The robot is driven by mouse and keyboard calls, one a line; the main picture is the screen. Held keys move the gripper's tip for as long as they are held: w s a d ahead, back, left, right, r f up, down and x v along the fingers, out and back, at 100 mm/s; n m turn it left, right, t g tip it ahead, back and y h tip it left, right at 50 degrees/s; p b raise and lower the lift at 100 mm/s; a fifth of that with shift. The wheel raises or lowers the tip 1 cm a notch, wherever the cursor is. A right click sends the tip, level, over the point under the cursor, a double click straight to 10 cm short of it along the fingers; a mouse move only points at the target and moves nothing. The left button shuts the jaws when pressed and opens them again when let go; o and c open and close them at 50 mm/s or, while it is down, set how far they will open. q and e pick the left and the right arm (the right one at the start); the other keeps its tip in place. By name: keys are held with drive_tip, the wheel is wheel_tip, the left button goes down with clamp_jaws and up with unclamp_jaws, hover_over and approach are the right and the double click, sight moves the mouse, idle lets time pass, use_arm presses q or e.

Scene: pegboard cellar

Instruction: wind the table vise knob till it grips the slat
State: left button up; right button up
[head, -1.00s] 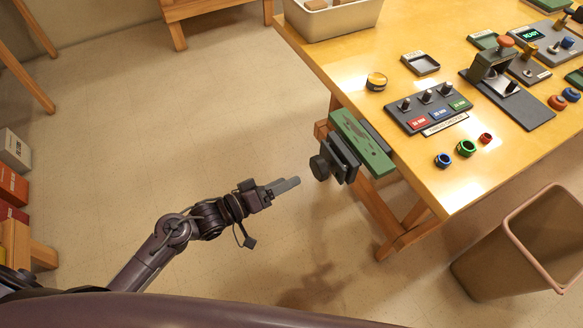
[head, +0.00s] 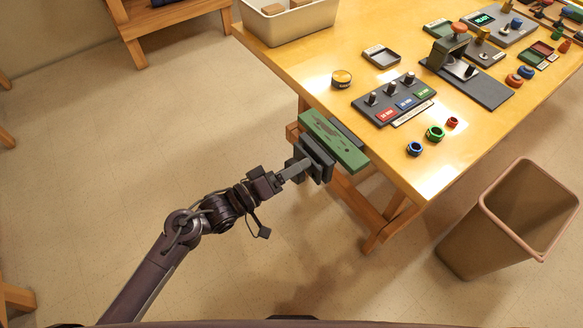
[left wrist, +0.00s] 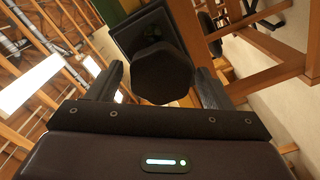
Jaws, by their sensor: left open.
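The table vise (head: 318,160) sits at the table's left edge, with dark jaws. The green slat (head: 334,141) lies along it beside the table edge; whether the jaws touch it I cannot tell. The dark vise knob (left wrist: 163,74) faces my left wrist camera, and in the head view it is mostly hidden by the fingers. My left gripper (head: 298,168) is at the knob. In the left wrist view its open fingers (left wrist: 158,88) stand on either side of the knob, with a gap showing at the left. My right gripper is not in view.
On the wooden table (head: 440,180) are a switch panel (head: 394,99), several coloured rings, a small tray (head: 381,56) and a grey bin of blocks (head: 290,23). A waste bin (head: 510,215) stands on the floor at right.

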use_arm(q)
drive_tip(key=shift+c, duration=1.2)
drive_tip(key=c, duration=0.7)
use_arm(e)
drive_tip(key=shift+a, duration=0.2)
